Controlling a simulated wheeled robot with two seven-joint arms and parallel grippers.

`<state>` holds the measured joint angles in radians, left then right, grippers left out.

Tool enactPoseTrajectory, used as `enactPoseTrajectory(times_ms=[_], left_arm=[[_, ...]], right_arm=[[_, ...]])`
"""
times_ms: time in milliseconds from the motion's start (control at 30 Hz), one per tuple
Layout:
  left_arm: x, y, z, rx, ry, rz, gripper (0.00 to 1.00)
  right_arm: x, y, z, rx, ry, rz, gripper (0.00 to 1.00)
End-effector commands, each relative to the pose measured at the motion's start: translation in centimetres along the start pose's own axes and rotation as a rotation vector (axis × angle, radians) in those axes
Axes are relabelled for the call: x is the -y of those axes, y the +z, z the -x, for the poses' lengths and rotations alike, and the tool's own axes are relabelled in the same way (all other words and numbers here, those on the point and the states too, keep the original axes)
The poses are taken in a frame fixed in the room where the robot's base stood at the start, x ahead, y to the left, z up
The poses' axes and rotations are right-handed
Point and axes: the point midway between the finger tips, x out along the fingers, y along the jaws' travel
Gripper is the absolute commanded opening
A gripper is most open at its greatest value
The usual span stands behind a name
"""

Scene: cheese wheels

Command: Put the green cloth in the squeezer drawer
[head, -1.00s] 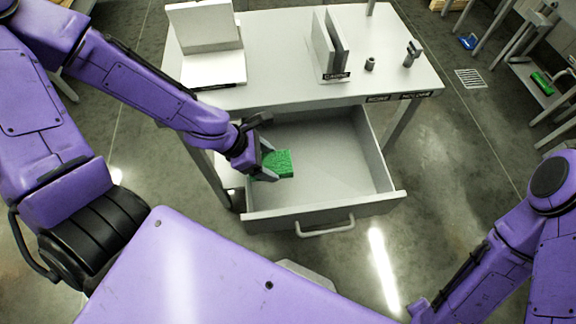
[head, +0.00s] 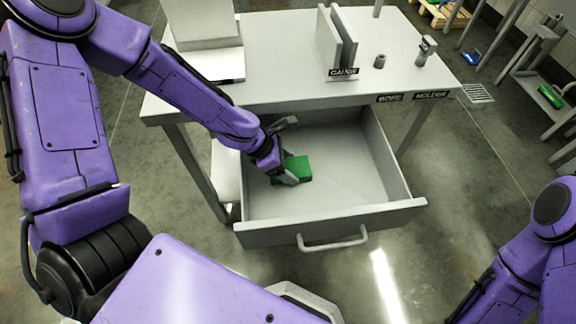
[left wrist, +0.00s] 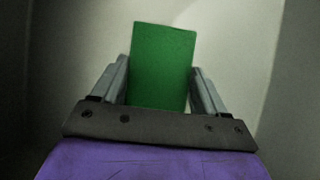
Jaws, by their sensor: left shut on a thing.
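The green cloth (head: 300,168) is a flat-sided green block in the head view. My left gripper (head: 288,172) is shut on it, inside the outline of the open drawer (head: 330,222). In the left wrist view the green cloth (left wrist: 163,65) stands between the two fingers of my left gripper (left wrist: 160,90), with pale drawer walls around it. I cannot tell whether the cloth touches the drawer floor. The drawer is pulled out under the table, and the rest of its inside looks empty. My right gripper is out of view.
The grey table (head: 290,70) stands above the drawer, with upright plates (head: 337,40) and small metal parts (head: 424,50) on top. A green item (head: 550,95) lies on a stand at the right.

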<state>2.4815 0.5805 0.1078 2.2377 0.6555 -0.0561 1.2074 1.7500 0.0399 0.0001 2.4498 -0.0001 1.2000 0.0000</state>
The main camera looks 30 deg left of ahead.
Motion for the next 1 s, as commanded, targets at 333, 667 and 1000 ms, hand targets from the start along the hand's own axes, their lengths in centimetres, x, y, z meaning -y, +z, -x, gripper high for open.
enactPoseTrajectory(times_ms=[333, 667, 1000], left_arm=[[0.0, -0.1, -0.1, 0.0, -0.001, 0.0, 0.99], [-0.1, 0.5, 3.5, 0.002, 0.003, -0.002, 0.99], [0.0, 0.3, 11.2, 0.0, 0.001, -0.003, 0.99]], right_arm=[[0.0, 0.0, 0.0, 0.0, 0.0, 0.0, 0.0], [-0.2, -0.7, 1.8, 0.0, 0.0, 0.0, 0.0], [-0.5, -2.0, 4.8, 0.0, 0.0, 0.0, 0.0]])
